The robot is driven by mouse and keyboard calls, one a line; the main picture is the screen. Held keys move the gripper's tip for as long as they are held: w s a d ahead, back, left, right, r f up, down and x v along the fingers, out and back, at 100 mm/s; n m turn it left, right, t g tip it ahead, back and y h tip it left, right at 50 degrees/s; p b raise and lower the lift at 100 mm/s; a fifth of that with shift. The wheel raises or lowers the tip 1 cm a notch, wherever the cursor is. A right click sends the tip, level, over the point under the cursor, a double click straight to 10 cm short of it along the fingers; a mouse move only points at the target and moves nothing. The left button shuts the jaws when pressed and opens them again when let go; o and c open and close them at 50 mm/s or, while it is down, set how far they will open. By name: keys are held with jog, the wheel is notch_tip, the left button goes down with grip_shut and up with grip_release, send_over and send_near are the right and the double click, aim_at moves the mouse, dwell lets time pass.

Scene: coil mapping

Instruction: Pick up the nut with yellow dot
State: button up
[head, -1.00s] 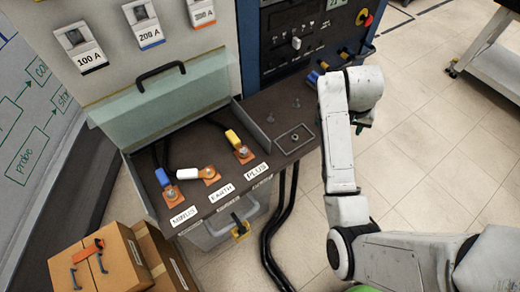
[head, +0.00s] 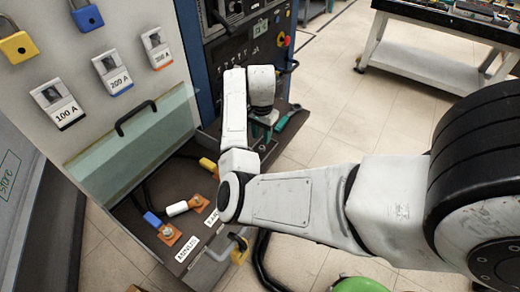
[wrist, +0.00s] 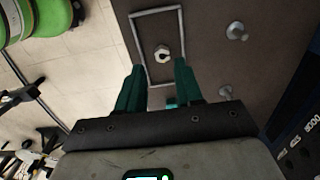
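A small pale nut (wrist: 162,54) sits on the dark shelf inside a white rectangular outline (wrist: 182,22) in the wrist view. No yellow dot can be made out on it at this size. My gripper (wrist: 160,67) points at it with two teal fingers spread apart, nothing between them. In the wrist view the nut appears just beyond the fingertips, roughly centred between them.
Left on the shelf are blue (head: 152,219), white (head: 178,208) and yellow (head: 208,165) cable connectors.

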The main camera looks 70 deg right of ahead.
aim_at(262, 147)
jog(key=shift+d+f+p, duration=0.2)
jog(key=shift+f+p, duration=0.05)
jog(key=shift+f, duration=1.25)
jog(key=shift+d+f+p, duration=0.15)
jog(key=shift+f+p, duration=0.05)
jog(key=shift+f, duration=1.3)
grip_shut()
